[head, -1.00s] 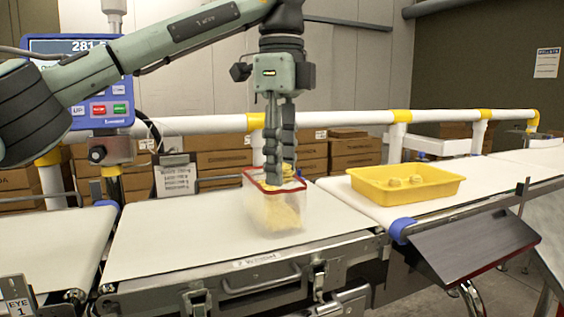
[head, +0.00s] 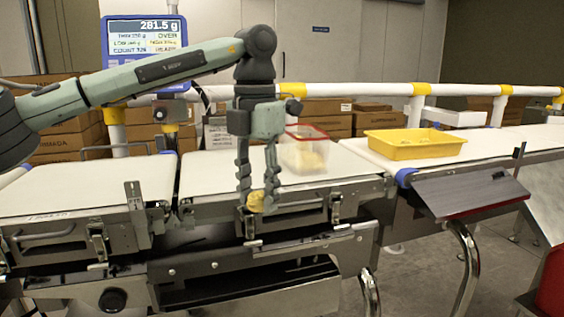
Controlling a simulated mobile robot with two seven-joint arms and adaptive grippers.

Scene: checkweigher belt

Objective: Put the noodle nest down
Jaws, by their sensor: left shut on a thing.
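My left gripper (head: 257,207) points down in front of the weigh belt's near edge. A clear tub with a red rim (head: 303,147) stands on the white weigh belt (head: 215,172), behind and to the right of the gripper. Some yellow contents show in the tub. My right gripper is not in view.
A yellow tray (head: 414,146) sits on the right belt, its contents barely visible. A blue display (head: 146,42) reads 281.5 g. A dark sloped plate (head: 468,192) juts out at the front right. White rails with yellow joints run behind the belts.

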